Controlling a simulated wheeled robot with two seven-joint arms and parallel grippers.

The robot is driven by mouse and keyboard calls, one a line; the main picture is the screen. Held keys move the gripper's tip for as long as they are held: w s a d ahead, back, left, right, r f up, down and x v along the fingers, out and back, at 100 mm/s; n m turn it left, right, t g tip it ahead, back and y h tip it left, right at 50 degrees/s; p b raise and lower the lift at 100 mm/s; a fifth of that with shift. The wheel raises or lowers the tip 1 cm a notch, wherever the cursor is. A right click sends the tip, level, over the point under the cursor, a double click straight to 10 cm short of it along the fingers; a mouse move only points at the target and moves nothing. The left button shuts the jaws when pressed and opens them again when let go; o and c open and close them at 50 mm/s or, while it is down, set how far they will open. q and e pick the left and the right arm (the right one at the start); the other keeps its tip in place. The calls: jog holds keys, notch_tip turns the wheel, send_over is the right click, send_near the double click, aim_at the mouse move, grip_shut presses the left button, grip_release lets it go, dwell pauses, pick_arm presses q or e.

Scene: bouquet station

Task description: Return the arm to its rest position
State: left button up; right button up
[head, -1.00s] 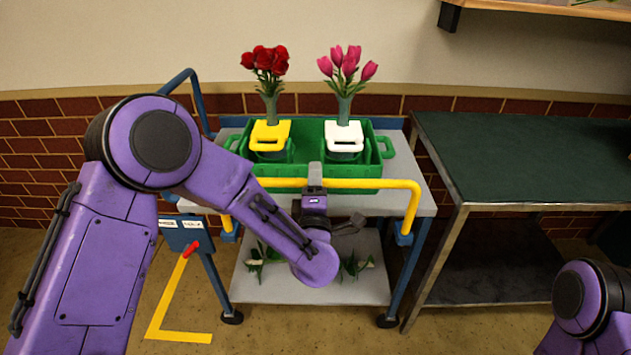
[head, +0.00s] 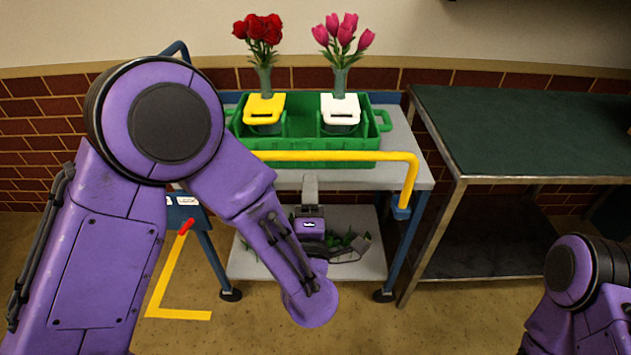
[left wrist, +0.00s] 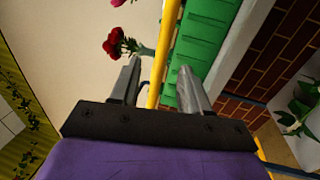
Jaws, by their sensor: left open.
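My left arm comes in from the left in the head view, and its gripper (head: 309,188) hangs in front of the cart, below the yellow handle bar. In the left wrist view the two fingers of the left gripper (left wrist: 158,88) stand apart with nothing between them in their grip. The yellow bar (left wrist: 168,50) and red roses (left wrist: 116,44) show beyond the fingers. My right gripper is not visible; only part of my right arm shows at the lower right of the head view.
A cart (head: 395,178) carries a green crate (head: 300,158) with red roses (head: 258,30) and pink tulips (head: 342,36) in vases with yellow and white holders. Greenery lies on its lower shelf (head: 270,268). A dark green table (head: 520,130) stands right of it.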

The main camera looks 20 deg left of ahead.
pick_arm(q)
jog(key=s+a+f+m+g+h+p, duration=0.2)
jog(key=f+m+g, duration=0.2)
jog(key=f+m, duration=0.3)
jog(key=s+a+f+m+g+h+p, duration=0.1)
jog(key=s+a+f+m+g+h, duration=0.15)
jog(key=f+m, duration=0.45)
jog(key=s+a+f+g+p, duration=0.1)
jog(key=s+a+f+g, duration=0.2)
jog(key=s, duration=0.4)
jog(key=s+a+f+g+y+p, duration=0.1)
jog(key=s+a+f+g+p, duration=0.1)
jog(key=s+f, duration=0.4)
jog(key=s+a+f+g+y+p, duration=0.1)
jog(key=s+a+f+g, duration=0.3)
jog(key=s, duration=0.6)
jog(key=a+g, duration=0.1)
jog(key=a, duration=0.1)
jog(key=shift+a+f+p, duration=0.15)
jog(key=shift+a+p, duration=0.15)
jog(key=shift+a, duration=0.05)
